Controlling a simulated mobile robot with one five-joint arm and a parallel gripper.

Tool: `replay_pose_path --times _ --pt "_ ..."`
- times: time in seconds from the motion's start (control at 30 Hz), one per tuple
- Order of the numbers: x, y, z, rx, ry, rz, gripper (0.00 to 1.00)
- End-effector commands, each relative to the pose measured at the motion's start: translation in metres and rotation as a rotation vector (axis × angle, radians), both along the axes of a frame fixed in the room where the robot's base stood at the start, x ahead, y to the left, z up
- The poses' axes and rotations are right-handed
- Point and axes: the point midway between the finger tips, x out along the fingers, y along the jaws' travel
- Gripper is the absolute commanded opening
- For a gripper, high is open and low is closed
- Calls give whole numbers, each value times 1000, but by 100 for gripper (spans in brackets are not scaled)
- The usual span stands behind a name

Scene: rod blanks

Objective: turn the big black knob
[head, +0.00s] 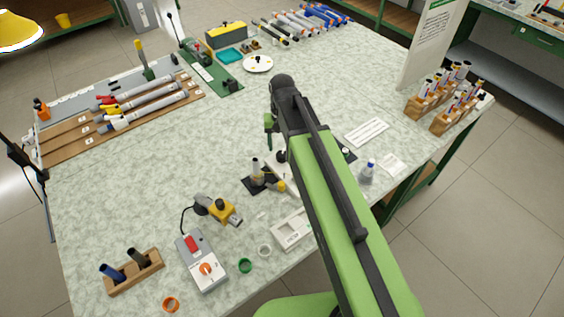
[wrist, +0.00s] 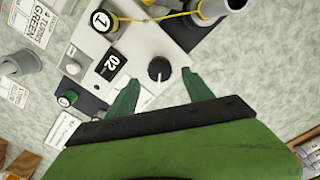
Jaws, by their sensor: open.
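The big black knob (wrist: 160,69) has a white pointer line and sits on a pale grey panel (wrist: 140,42) in the wrist view. The pointer aims down in the picture. My gripper (wrist: 158,84) is open, with one green finger on each side just below the knob. The fingers look apart from it, and nothing is between them. In the head view my arm hides most of the panel.

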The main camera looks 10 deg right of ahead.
Motion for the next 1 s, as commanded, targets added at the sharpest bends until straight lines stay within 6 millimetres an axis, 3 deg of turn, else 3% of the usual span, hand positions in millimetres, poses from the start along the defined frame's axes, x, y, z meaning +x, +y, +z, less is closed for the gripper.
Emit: replay_pose_path --times 0.03,0.17,0.5,0.9,1.0 --pt "0 0 -22 0 0 0 60" --pt "0 0 -40 0 0 0 60" --pt "0 0 -42 0 0 0 60" --pt "0 0 -42 0 0 0 9" --pt "0 0 -42 0 0 0 0"
